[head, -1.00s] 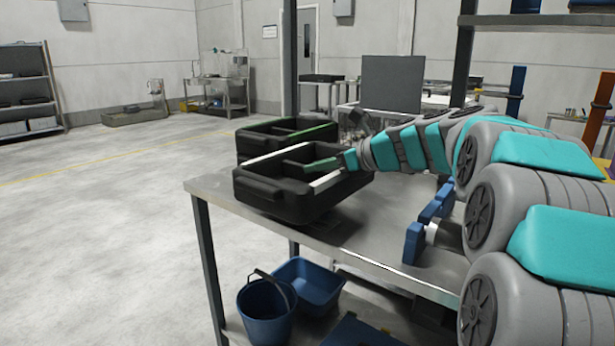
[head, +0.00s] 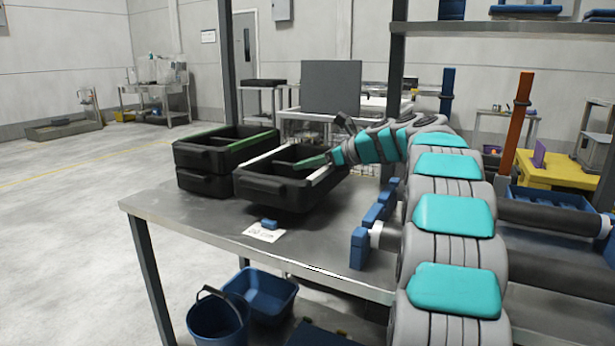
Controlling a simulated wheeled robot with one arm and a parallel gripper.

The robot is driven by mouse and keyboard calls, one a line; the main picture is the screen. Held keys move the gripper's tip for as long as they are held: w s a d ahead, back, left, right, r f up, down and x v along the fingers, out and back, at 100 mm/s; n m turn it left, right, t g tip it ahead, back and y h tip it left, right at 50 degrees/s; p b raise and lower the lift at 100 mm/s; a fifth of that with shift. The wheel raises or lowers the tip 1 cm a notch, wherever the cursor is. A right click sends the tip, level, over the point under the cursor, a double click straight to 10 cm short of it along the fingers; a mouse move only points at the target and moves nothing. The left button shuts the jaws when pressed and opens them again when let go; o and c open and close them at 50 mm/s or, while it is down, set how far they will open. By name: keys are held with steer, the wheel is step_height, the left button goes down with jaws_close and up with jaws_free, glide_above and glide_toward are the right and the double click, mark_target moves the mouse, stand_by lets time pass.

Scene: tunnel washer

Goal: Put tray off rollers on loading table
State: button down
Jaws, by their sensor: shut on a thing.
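My gripper (head: 322,164) is shut on the wall of a black open tray (head: 275,195) with white strips along its rims. The fingertips are partly hidden by the arm's end and the tray. The held tray is slightly tilted and appears a little above the grey metal loading table (head: 190,212), with a dark shadow under it. To its left, a stack of black trays (head: 205,185), the top one with green strips, stands on the table. A dark roller (head: 550,216) shows at the right, partly hidden by my arm.
Blue blocks (head: 360,248) line the table's right side by my arm. A blue bucket (head: 218,318) and blue basin (head: 262,292) sit below. The table's front left is bare.

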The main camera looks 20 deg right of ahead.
steer(key=shift+d, duration=0.3)
steer(key=shift+f, duration=1.75)
steer(key=shift+w+f, duration=0.1)
steer(key=c, duration=0.8)
jaws_free()
steer(key=shift+s+d+r, duration=0.15)
steer(key=shift+s+r, duration=0.05)
steer(key=v, duration=1.1)
steer(key=shift+s+d+r, duration=0.1)
steer(key=shift+s+r, duration=0.05)
steer(key=shift+r, duration=0.1)
